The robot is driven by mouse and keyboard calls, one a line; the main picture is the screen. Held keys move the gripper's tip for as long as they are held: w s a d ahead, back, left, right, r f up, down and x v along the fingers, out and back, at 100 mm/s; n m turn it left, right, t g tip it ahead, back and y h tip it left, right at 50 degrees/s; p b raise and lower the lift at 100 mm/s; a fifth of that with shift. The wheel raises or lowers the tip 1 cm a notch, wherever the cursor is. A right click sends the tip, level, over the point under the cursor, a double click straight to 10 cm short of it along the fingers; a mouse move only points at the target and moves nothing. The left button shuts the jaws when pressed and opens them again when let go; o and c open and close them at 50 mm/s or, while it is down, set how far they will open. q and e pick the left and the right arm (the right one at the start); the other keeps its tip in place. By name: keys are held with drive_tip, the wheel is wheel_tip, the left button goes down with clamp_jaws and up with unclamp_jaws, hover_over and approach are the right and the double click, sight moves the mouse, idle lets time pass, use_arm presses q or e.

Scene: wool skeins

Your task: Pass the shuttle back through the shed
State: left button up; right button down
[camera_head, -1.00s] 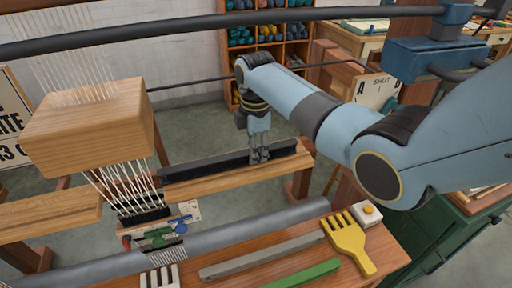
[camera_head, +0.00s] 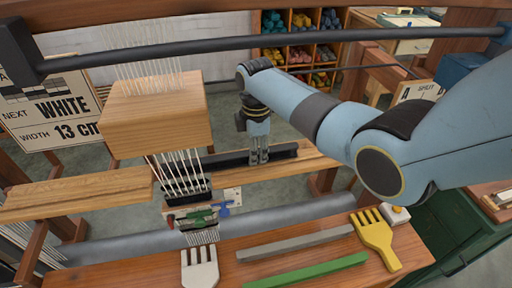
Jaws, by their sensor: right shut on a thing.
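My right gripper (camera_head: 259,158) points straight down over the wooden beam (camera_head: 320,164) to the right of the warp. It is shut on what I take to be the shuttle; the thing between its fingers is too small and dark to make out. A long dark bar (camera_head: 284,151) lies along the beam at the fingertips, its left end reaching the warp. The white warp threads (camera_head: 178,170) spread below a wooden block (camera_head: 155,118), and the shed's inside is hidden. My left gripper is not in view.
Small red, green and blue pieces (camera_head: 197,217) lie at the cloth. On the front board are a white comb (camera_head: 200,270), grey bar (camera_head: 295,243), green bar (camera_head: 310,272) and yellow fork (camera_head: 377,240). A dark rail (camera_head: 250,43) crosses above. A sign (camera_head: 62,112) reads "NEXT WHITE".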

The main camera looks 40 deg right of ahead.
drive_tip(key=shift+w+a, duration=0.15)
drive_tip(key=shift+a, duration=0.15)
drive_tip(key=c, duration=1)
unclamp_jaws()
drive_tip(key=shift+c, duration=0.2)
wheel_tip(320, 180, up, 12)
